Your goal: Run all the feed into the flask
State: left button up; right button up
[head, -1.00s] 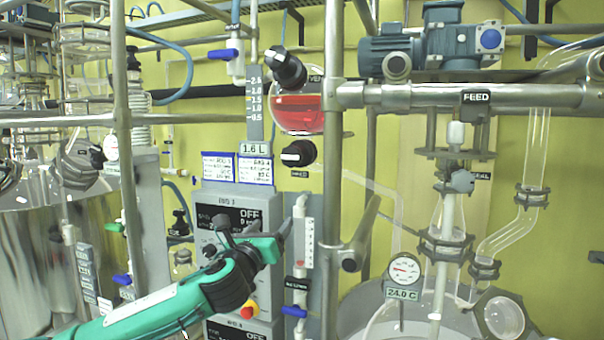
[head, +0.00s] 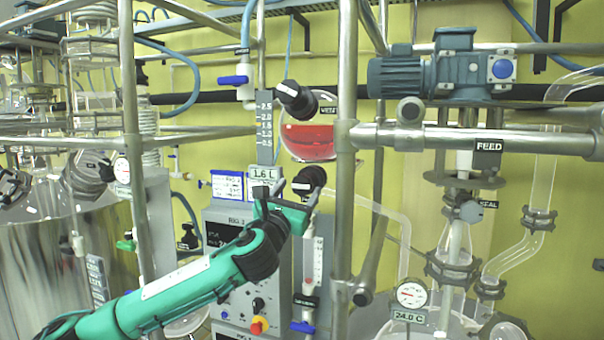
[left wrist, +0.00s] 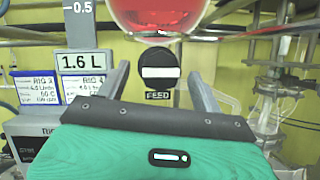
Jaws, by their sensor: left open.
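A round glass feed vessel (head: 308,141) holds red liquid at upper centre in the head view. Its lower part also shows at the top of the left wrist view (left wrist: 160,14). Below it is a black knob (left wrist: 158,70) with a level white bar and a FEED label. In the head view the knob (head: 310,178) is partly hidden by my gripper. My left gripper (head: 289,196) is open and empty, its two fingers spread on either side of the knob, with no contact visible. A plate beside it reads 1.6 L (head: 263,175). My right gripper is not in view.
A black vent knob (head: 297,99) sits above the feed knob. A vertical steel post (head: 345,200) stands close to the right of my gripper. A FEED sign (head: 487,147) hangs on a steel rail. A gauge (head: 411,294) stands by glassware at lower right.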

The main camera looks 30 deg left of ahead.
aim_at(300, 188)
pick_arm(q)
jog(key=shift+p+x, duration=0.55)
jog(key=shift+x, duration=0.95)
jog(key=c, duration=1)
jog(key=shift+n, duration=0.3)
